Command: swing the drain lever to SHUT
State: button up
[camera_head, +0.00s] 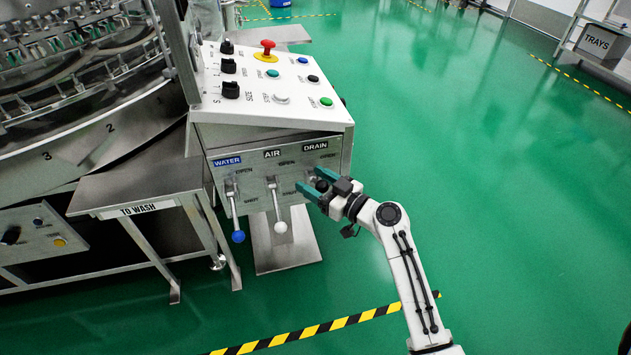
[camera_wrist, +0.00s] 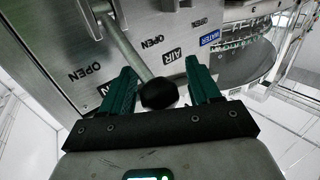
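The drain lever (camera_wrist: 127,45) is a metal rod with a black knob (camera_wrist: 158,93). In the wrist view it runs from its pivot near the top, past an OPEN marking, to the knob between my fingers. My gripper (camera_wrist: 162,85) is open, with a green finger on each side of the knob and visible gaps. In the head view my gripper (camera_head: 309,182) is at the panel under the DRAIN label (camera_head: 315,146) and hides most of the lever. The drain's SHUT marking is not clearly visible.
Left of the gripper are the AIR lever (camera_head: 279,215) with a white knob and the WATER lever (camera_head: 234,215) with a blue knob, both hanging down. A sloped control console (camera_head: 300,115) with buttons stands above. The green floor at right is clear.

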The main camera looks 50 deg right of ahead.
grip_shut()
dwell(0.3)
jog(key=shift+f, duration=0.15)
